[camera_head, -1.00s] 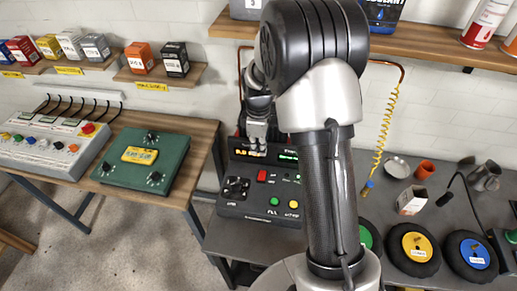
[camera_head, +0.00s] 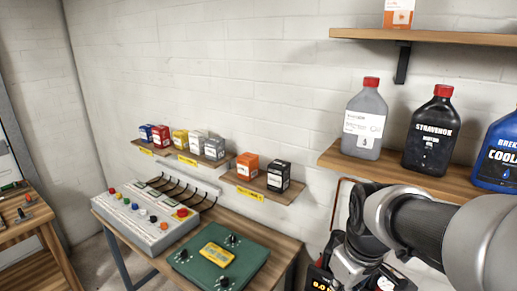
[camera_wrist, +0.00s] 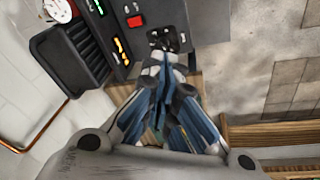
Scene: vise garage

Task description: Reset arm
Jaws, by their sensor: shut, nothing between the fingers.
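My gripper shows in the wrist view (camera_wrist: 163,68), its blue-grey fingers closed together with nothing between them. Beyond the fingertips in that view is a black control console (camera_wrist: 120,30) with a red switch and lit displays. In the head view my arm comes in from the right edge and bends down, and my gripper (camera_head: 352,272) hangs at the bottom, above or in front of the console (camera_head: 322,283), which is mostly cut off. The fingertips are hard to make out there.
Bottles, including a grey bottle (camera_head: 366,120) and a black bottle (camera_head: 430,130), stand on a wooden shelf (camera_head: 335,157) close behind my arm. Small boxes sit on low wall shelves. A green device (camera_head: 218,262) and a white button panel (camera_head: 148,215) lie on the left bench.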

